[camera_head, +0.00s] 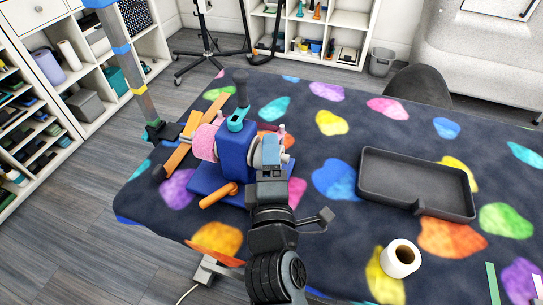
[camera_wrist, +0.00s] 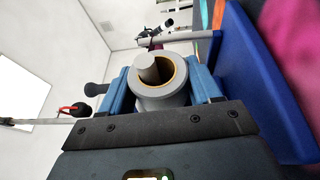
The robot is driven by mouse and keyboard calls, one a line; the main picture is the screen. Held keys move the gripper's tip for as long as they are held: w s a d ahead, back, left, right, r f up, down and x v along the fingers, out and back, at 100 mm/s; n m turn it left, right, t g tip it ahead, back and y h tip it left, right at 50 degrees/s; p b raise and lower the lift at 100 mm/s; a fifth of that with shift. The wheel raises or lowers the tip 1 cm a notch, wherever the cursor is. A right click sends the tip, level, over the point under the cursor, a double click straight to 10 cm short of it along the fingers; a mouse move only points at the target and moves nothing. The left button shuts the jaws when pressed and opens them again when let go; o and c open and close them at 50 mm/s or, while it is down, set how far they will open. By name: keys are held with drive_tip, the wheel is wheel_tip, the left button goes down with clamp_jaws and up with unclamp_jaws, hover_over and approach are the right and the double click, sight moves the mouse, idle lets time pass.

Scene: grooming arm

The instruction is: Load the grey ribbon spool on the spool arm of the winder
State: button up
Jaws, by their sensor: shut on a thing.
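The blue winder (camera_head: 236,150) stands on the patterned cloth, with a pink roll (camera_head: 205,142) on its left side and an orange-brown handle (camera_head: 218,195) at its front. My gripper (camera_head: 270,158) is at the winder's right side, shut on the grey ribbon spool. In the wrist view the grey spool (camera_wrist: 165,100) sits between my two blue fingers (camera_wrist: 162,88), its tan-rimmed hole facing the camera. A grey rod, seemingly the spool arm (camera_wrist: 148,68), shows inside that hole. How far the spool sits along it I cannot tell. In the head view my gripper mostly hides the spool.
A dark tray (camera_head: 415,188) lies on the cloth at the right. A white roll (camera_head: 401,258) stands in front of it. Several flat strips lie at the front right edge. The cloth between the winder and tray is clear.

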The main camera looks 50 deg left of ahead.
drive_tip(key=o, duration=1.4)
drive_tip(key=shift+o, duration=0.2)
drive_tip(key=shift+p+v, duration=0.85)
drive_tip(key=shift+v, duration=3.05)
drive_tip(key=shift+s, duration=0.15)
